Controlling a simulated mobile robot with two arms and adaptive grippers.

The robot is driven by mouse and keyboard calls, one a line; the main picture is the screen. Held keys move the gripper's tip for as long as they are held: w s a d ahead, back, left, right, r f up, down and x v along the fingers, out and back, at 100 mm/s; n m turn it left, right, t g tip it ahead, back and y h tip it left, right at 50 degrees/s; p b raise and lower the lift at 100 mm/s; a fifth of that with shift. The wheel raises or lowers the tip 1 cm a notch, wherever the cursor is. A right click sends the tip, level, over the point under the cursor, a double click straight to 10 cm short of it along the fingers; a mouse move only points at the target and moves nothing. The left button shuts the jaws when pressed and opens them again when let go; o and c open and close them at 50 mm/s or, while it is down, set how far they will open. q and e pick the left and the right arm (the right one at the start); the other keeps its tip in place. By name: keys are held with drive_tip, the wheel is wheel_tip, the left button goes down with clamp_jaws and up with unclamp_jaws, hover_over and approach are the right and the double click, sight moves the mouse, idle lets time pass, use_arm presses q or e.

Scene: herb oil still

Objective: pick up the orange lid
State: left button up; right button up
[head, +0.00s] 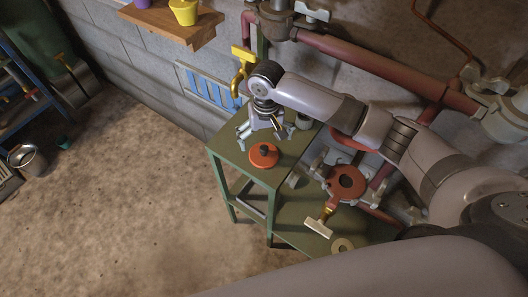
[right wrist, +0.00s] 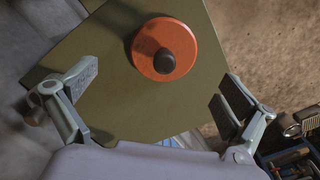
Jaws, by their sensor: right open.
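The orange lid (head: 263,157) is a round disc with a dark knob, lying on the green table (head: 229,150). In the right wrist view the lid (right wrist: 178,42) sits flat at the upper middle, with its dark knob (right wrist: 164,61) facing the camera. My right gripper (head: 258,130) is above the table, just behind the lid in the head view. In the right wrist view its fingers (right wrist: 155,92) are wide apart with nothing between them, and the lid lies beyond them, apart from both. My left gripper is not in view.
Red pipes (head: 350,52) run along the wall behind the table. A yellow tap (head: 241,66) sticks out near my right gripper. The floor at left is mostly clear around a metal bucket (head: 24,158).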

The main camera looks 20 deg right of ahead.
sight(264, 148)
drive_tip(key=shift+w+a+f+p, duration=0.1)
drive_tip(key=shift+f+p, duration=0.1)
drive_tip(key=shift+f, duration=0.75)
drive_tip(key=shift+s+a+f+p, duration=0.1)
drive_tip(key=shift+f+p, duration=0.05)
drive_tip(key=shift+f, duration=0.8)
drive_tip(key=shift+w+a+f+p, duration=0.1)
drive_tip(key=shift+f+p, duration=0.1)
drive_tip(key=shift+f, duration=0.75)
drive_tip(key=shift+c, duration=0.6)
